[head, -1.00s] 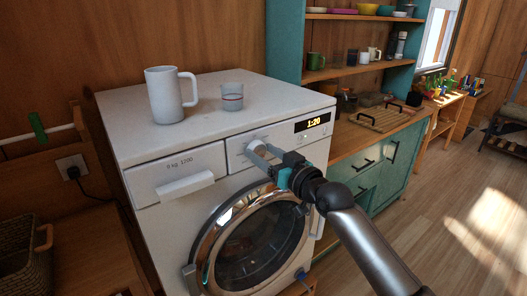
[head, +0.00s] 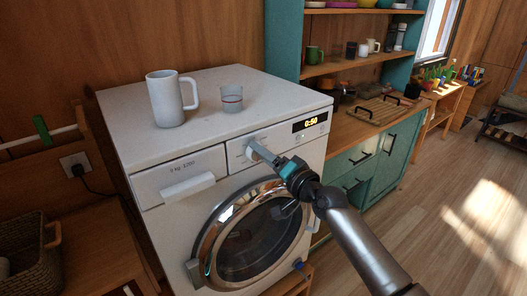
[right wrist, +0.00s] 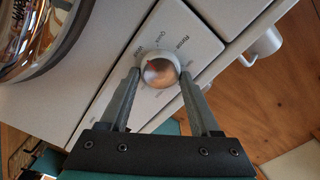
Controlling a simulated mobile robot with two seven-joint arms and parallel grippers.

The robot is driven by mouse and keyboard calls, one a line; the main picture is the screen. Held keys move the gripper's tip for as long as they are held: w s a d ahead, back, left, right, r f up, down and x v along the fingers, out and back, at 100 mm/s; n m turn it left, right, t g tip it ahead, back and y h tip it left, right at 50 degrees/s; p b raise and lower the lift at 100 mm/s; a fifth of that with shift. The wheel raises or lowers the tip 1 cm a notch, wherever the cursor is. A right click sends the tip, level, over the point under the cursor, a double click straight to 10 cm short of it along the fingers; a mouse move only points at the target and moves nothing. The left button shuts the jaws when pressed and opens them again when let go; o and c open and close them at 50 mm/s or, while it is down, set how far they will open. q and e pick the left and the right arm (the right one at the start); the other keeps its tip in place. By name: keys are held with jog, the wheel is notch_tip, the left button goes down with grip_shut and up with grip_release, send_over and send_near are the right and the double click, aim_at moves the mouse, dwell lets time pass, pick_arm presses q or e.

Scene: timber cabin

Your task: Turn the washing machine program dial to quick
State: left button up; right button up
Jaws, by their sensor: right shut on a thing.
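The white washing machine (head: 205,125) stands against the timber wall. Its program dial (head: 250,149) is on the front panel, left of a lit display (head: 311,123) reading 0:50. My right gripper (head: 256,151) is shut on the dial. In the right wrist view the round dial (right wrist: 160,73) sits between the two fingertips, one at each side. I cannot tell which label the dial points to. My left gripper is not in view.
A white mug (head: 170,98) and a glass (head: 232,102) stand on the machine's top. The round door (head: 255,235) below the dial is closed. A detergent drawer (head: 182,175) is at left, and a teal cabinet (head: 365,170) at right.

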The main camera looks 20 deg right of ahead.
jog(key=m+p, duration=0.1)
jog(key=m, duration=0.5)
jog(key=shift+f, duration=0.1)
jog(key=shift+m, duration=0.3)
dwell(0.3)
jog(key=o, duration=1.4)
jog(key=shift+c, duration=0.2)
jog(key=v, duration=1.5)
jog(key=shift+b, duration=0.35)
